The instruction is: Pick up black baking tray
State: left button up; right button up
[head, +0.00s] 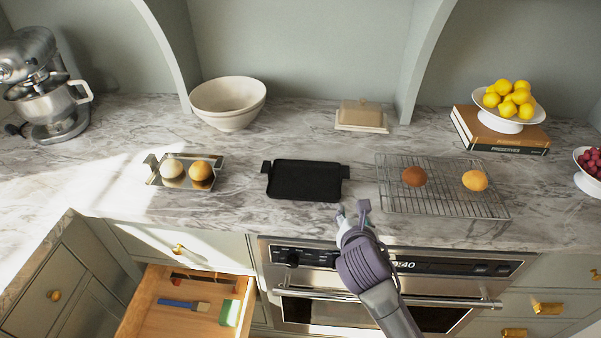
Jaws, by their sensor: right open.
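The black baking tray (304,180) lies flat and empty on the marble counter, near the middle of the head view. It is a dark rectangle with a small handle at its left and right ends. My right gripper (351,211) is open and empty, at the counter's front edge. It appears just below and to the right of the tray's right end, apart from it. My left gripper is not in view.
A metal tray (153,181) with two round items stands left. A wire rack (440,202) with two round items stands right. A cream bowl (228,101) and butter dish (361,115) stand behind. An open drawer (165,317) juts out at lower left.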

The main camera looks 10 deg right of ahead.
jog(key=r+n, duration=0.1)
jog(key=w+r+n, duration=0.1)
jog(key=w+r+n+t, duration=0.1)
jog(key=r, duration=0.1)
jog(key=shift+w+a+r+n, duration=0.1)
jog(key=shift+w+a+n, duration=0.1)
jog(key=shift+a+n, duration=0.15)
send_near(346, 174)
jog(key=x, duration=0.2)
jog(key=f+x, duration=0.1)
jog(key=x, duration=0.1)
jog(key=shift+p, duration=0.3)
jog(key=shift+p+x, duration=0.35)
jog(key=shift+x, duration=2.7)
grip_shut()
